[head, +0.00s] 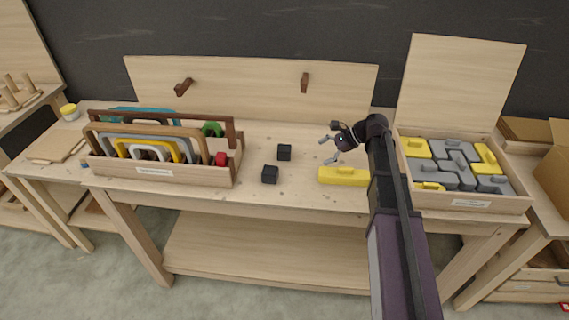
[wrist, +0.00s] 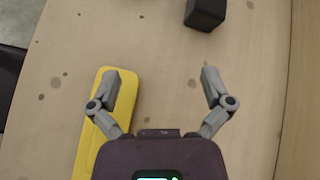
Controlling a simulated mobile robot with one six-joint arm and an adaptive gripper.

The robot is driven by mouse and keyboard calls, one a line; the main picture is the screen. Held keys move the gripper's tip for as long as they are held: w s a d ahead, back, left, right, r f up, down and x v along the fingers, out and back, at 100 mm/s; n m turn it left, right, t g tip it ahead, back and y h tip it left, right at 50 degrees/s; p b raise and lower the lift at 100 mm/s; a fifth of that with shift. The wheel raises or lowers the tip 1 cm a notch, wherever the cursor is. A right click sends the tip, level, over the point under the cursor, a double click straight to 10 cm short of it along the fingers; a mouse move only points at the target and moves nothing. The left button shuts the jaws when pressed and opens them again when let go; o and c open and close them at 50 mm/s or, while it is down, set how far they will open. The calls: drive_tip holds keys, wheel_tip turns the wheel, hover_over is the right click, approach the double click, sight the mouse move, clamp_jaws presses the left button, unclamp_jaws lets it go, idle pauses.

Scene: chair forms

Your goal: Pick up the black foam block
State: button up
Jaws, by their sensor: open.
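Two small black blocks rest on the workbench in the head view: one (head: 284,152) farther back, the other (head: 270,174) closer to the front edge. Both look like plain dark cubes; I cannot tell which is foam. One black block (wrist: 205,13) shows at the top edge of the wrist view, partly cut off, beyond my fingertips and slightly right of centre. My gripper (head: 328,150) is open and empty, to the right of both blocks. In the wrist view its fingers (wrist: 160,80) are spread, with bare wood between them.
A yellow block (head: 343,176) lies just in front of my gripper; in the wrist view it (wrist: 105,115) is under the left finger. A wooden rack of coloured forms (head: 190,178) stands at left, a box of grey and yellow pieces (head: 462,202) at right. A pegged backboard (head: 240,90) stands behind.

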drive_tip(key=w+m, duration=0.1)
drive_tip(key=w+m+y+b, duration=0.1)
drive_tip(key=w, duration=0.1)
drive_tip(key=w+m+y+b, duration=0.1)
drive_tip(key=w, duration=0.1)
drive_tip(key=shift+a+f, duration=0.15)
drive_tip(key=shift+a, duration=0.15)
drive_tip(key=shift+w+r+m+y+b, duration=0.3)
drive_tip(key=shift+w+m+y+b, duration=0.1)
drive_tip(key=shift+w+y, duration=0.1)
drive_tip(key=shift+s, duration=0.1)
drive_tip(key=shift+a, duration=0.15)
drive_tip(key=b, duration=0.3)
approach(284, 150)
drive_tip(key=shift+w+f+x, duration=0.15)
drive_tip(key=shift+x, duration=0.75)
drive_tip(key=shift+w+f+x, duration=0.1)
drive_tip(key=shift+w+x, duration=0.05)
drive_tip(key=shift+x, duration=0.7)
drive_tip(key=shift+w+f+x, duration=0.15)
drive_tip(key=shift+x, duration=0.75)
drive_tip(key=shift+w+b+x, duration=0.2)
drive_tip(key=shift+b+x, duration=0.95)
drive_tip(key=shift+x, duration=1.25)
drive_tip(key=shift+f, duration=0.15)
